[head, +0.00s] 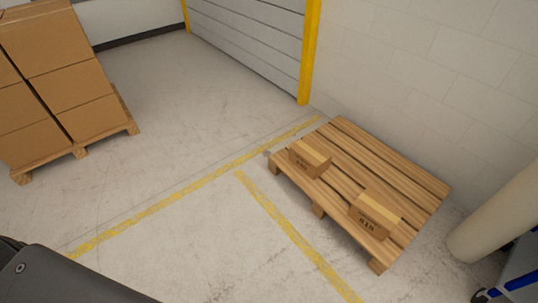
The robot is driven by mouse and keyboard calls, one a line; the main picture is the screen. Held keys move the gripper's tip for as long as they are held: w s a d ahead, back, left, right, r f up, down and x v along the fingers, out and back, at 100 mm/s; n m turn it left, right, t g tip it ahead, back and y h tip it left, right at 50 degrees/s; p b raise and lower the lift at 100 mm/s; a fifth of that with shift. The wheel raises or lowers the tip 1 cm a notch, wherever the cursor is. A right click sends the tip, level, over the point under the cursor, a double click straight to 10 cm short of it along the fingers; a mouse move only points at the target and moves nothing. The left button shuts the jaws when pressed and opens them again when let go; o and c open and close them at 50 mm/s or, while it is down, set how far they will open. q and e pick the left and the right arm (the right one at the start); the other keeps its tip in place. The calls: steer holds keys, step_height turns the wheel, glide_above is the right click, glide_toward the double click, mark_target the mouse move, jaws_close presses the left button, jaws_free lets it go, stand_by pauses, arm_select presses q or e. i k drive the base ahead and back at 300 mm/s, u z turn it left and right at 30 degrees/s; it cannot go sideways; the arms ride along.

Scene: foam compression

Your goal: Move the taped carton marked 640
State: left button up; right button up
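Two small taped cartons lie on a wooden pallet (420,178) at the right in the head view. The first carton (310,158) is near the pallet's left corner; it has tan tape and dark print on its front that I cannot read. The second carton (376,213) is nearer the front corner; its dark print looks like 810 or 819. I cannot tell which carton, if any, bears 640. Neither of my grippers is in view.
Large stacked boxes (75,80) stand on another pallet (125,128) at the upper left. Yellow floor lines (285,230) cross the clear concrete. A shutter (250,40) and its yellow post (311,50) are behind. A pale pillar (500,220) stands right of the pallet.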

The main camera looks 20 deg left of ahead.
mark_target(313, 159)
steer(key=u, duration=0.95)
steer(key=i, duration=0.9)
steer(key=u, duration=1)
steer(key=i, duration=1.1)
steer(key=z, duration=0.5)
steer(key=i, duration=1)
steer(key=z, duration=1.25)
steer(key=i, duration=0.25)
steer(key=z, duration=0.1)
